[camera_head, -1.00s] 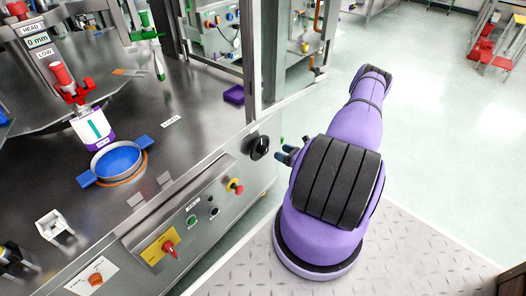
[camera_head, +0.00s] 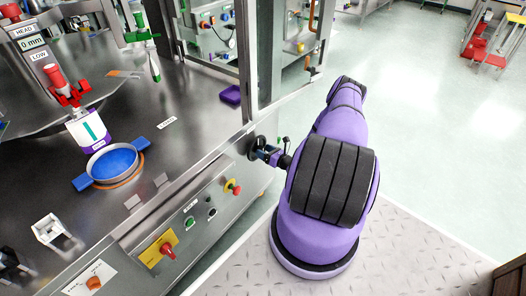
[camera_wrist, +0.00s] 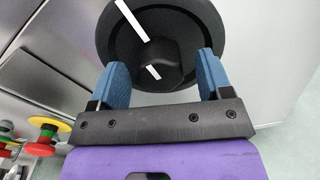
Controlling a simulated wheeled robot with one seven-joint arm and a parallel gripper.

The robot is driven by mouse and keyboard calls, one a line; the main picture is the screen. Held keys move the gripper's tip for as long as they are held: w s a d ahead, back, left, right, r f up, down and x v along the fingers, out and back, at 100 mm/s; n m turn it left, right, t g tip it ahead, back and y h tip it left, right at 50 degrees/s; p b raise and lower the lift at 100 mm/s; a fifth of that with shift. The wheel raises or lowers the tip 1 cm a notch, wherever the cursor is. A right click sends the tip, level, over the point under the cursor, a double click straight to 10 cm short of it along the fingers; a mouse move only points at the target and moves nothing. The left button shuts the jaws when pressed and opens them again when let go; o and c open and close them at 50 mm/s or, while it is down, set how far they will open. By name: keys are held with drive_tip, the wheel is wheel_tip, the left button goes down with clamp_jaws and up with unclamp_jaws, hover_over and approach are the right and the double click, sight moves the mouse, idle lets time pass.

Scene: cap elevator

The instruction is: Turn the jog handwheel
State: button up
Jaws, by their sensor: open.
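The jog handwheel (camera_wrist: 122,30) is a round black wheel with a raised hub knob (camera_wrist: 160,60) and white marks, on the metal cabinet's side. In the wrist view, my gripper (camera_wrist: 160,68) has its two blue fingers apart, one on each side of the hub knob. The jaws are open and I cannot tell whether either finger touches the knob. In the head view the handwheel (camera_head: 253,146) is at the cabinet's right corner, partly hidden by my gripper (camera_head: 264,152).
A red and yellow emergency stop (camera_head: 234,187) sits on the front panel near the handwheel; it also shows in the wrist view (camera_wrist: 44,133). A yellow plate with a red switch (camera_head: 164,249) is lower left. Open floor (camera_head: 440,140) lies to the right.

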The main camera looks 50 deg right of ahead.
drive_tip(key=shift+w+a, duration=0.1)
drive_tip(key=shift+w, duration=0.45)
drive_tip(key=c, duration=1.3)
